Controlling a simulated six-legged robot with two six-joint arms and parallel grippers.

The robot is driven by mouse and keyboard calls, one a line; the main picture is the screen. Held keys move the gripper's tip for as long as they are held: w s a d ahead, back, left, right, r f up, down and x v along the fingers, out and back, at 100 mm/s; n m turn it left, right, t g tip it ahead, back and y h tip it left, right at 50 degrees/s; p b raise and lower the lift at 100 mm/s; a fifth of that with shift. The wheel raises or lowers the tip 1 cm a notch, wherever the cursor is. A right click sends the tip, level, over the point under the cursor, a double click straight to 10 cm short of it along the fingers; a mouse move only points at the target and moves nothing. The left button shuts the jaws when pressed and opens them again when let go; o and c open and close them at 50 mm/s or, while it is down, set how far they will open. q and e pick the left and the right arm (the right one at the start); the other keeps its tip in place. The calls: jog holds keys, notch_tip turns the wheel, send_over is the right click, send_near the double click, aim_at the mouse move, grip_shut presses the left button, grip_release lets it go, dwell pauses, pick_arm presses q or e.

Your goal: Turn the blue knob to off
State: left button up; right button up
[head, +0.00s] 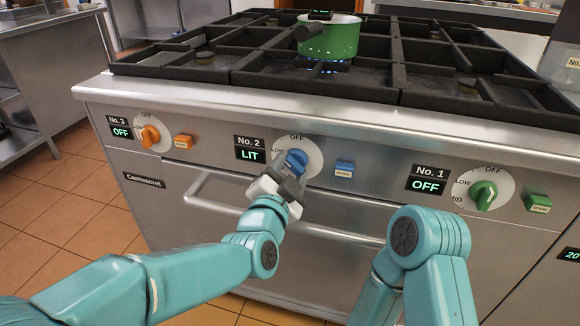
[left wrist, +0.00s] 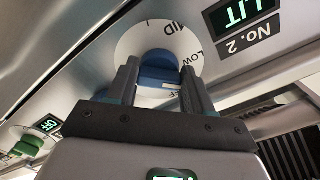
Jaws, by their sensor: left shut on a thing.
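In the left wrist view, the two fingers stand on either side of the blue knob (left wrist: 158,68), with MID and LOW showing on the dial. The fingers partly hide the knob, and I cannot tell its exact pointer setting. My right gripper is out of view; only my right arm shows.
An orange knob (head: 150,136) at left and a green knob (head: 484,196) at right have displays reading OFF. A blue button (head: 344,169) is right of the blue knob. The oven handle (head: 215,191) runs below. A green pot (head: 330,36) stands over a blue flame.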

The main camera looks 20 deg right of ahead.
pick_arm(q)
jog(key=m+p, duration=0.1)
jog(key=m, duration=0.3)
jog(key=shift+r+m, duration=0.15)
jog(key=shift+m, duration=0.15)
jog(key=shift+m+p, duration=0.65)
jog(key=shift+m, duration=1.65)
jog(key=o, duration=1)
jog(key=shift+o, duration=0.2)
jog(key=shift+a, duration=0.1)
jog(key=p+v, duration=0.1)
jog(key=v, duration=1.5)
